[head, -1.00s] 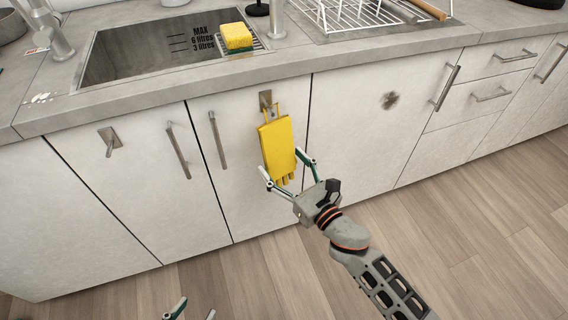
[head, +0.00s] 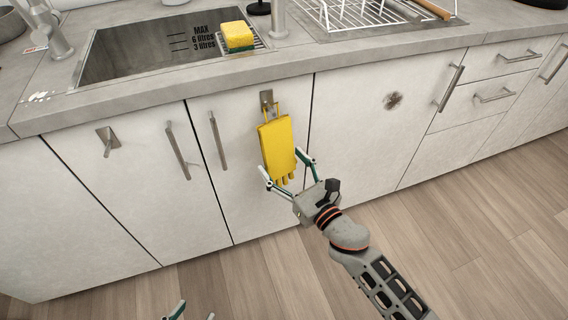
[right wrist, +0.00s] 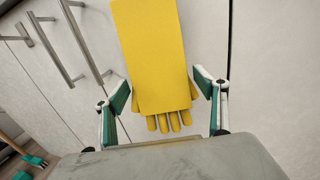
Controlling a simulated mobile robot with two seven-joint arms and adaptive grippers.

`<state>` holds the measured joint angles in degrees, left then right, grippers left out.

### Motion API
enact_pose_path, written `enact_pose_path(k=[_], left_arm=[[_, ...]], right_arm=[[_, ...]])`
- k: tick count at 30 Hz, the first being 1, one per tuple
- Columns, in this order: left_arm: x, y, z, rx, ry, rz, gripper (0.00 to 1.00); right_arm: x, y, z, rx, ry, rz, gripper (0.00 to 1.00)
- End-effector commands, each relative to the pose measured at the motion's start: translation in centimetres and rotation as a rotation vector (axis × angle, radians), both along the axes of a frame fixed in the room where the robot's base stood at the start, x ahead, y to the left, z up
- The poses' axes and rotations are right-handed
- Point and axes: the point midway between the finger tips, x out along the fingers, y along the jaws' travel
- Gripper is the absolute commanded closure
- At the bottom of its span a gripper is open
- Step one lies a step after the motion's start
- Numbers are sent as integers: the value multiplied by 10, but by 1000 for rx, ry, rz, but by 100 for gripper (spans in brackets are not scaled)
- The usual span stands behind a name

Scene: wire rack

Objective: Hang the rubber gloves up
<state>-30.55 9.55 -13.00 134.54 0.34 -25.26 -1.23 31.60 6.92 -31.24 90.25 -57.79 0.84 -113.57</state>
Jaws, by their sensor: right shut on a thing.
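The yellow rubber gloves (head: 277,145) hang flat against a cabinet door, fingers down, and also show in the right wrist view (right wrist: 155,55). Their strap loop reaches up to a metal hook (head: 266,97) on the door and appears to be around it.
A second, empty hook (head: 109,141) is on the door to the left. Bar handles (head: 177,151) stick out of the doors. Above are the worktop edge, a sink (head: 130,62) with a yellow sponge (head: 237,35), and a wire rack (head: 372,13). The floor in front is clear.

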Motion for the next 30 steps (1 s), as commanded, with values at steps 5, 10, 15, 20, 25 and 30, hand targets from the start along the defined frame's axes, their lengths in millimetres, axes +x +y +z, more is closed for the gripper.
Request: enact_pose_path(k=[5, 10, 15, 20, 25, 30], left_arm=[[-2, -1, -4, -3, 10, 0, 60], [-3, -1, -6, -3, 12, 1, 60], [-4, -1, -7, -5, 14, 2, 60], [-3, -1, -6, -5, 12, 2, 60], [-3, -1, -6, -5, 12, 2, 60], [-3, -1, -7, -7, 14, 3, 60]], right_arm=[[0, 0, -2, 1, 3, 0, 83], [0, 0, -4, 1, 4, 0, 83], [2, 1, -8, 1, 6, 0, 83], [2, 1, -7, 0, 4, 0, 83], [2, 1, -7, 0, 4, 0, 83], [2, 1, -8, 1, 4, 0, 83]])
